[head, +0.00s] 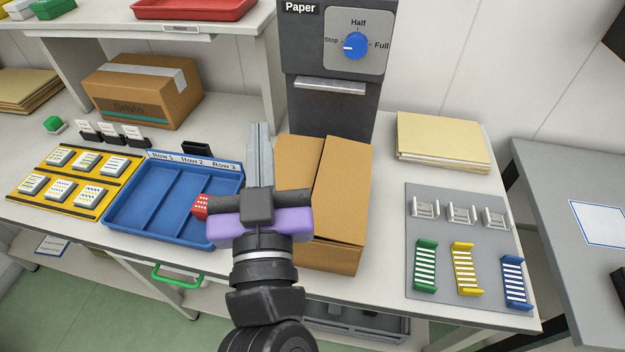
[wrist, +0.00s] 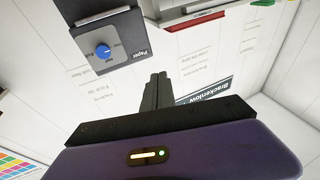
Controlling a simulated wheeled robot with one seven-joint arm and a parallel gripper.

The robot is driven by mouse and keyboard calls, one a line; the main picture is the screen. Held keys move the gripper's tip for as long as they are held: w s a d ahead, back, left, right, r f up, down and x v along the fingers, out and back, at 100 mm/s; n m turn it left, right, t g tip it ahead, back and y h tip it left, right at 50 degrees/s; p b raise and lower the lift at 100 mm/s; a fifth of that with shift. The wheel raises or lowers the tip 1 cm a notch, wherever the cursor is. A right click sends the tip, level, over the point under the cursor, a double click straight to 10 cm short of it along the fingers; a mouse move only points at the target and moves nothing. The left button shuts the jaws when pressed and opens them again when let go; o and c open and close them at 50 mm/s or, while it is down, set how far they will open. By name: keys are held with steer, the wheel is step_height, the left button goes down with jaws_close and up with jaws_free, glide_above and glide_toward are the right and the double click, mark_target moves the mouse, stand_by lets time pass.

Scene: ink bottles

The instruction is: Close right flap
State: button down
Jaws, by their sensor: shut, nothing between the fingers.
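The left flap (head: 297,155) covers the left part and is partly hidden by my arm. My gripper (head: 260,130) is shut and empty, at the left side of the box in the head view, fingers pointing away toward the back. In the wrist view its fingers (wrist: 157,80) are together, with the dispenser and wall beyond; the box is not seen there.
The black dispenser (head: 325,100) stands behind the box. Folders (head: 440,138) and a grey board with coloured racks (head: 435,225) lie to the right. A taped carton (head: 140,95) sits back left.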

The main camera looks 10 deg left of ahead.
steer(key=d+f+m+g+h, duration=0.1)
steer(key=d+f, duration=0.1)
steer(key=f, duration=0.1)
steer(key=d+f+m+g+h, duration=0.2)
steer(key=f, duration=0.1)
steer(key=d+f+m+g+h, duration=0.1)
steer(key=d+f+h, duration=0.1)
steer(key=f, duration=0.1)
steer(key=shift+s+d+f+m+g, duration=0.2)
steer(key=shift+d+f+m+g, duration=0.1)
steer(key=shift+d, duration=0.05)
steer(key=shift+w+d+f, duration=0.1)
steer(key=shift+d+f, duration=0.05)
steer(key=p, duration=0.2)
glide_above(319, 186)
steer(key=shift+w+d+f, duration=0.1)
steer(key=shift+d+f, duration=0.05)
steer(key=shift+f, duration=0.4)
steer(key=shift+w+d+f, duration=0.1)
steer(key=shift+d+f, duration=0.05)
steer(key=shift+f, duration=0.4)
steer(key=f, duration=0.2)
steer(key=shift+s+a+f, duration=0.15)
steer(key=shift+a+f, duration=0.05)
steer(key=shift+f, duration=0.2)
steer(key=shift+a+f, duration=0.1)
steer(key=shift+f, duration=0.6)
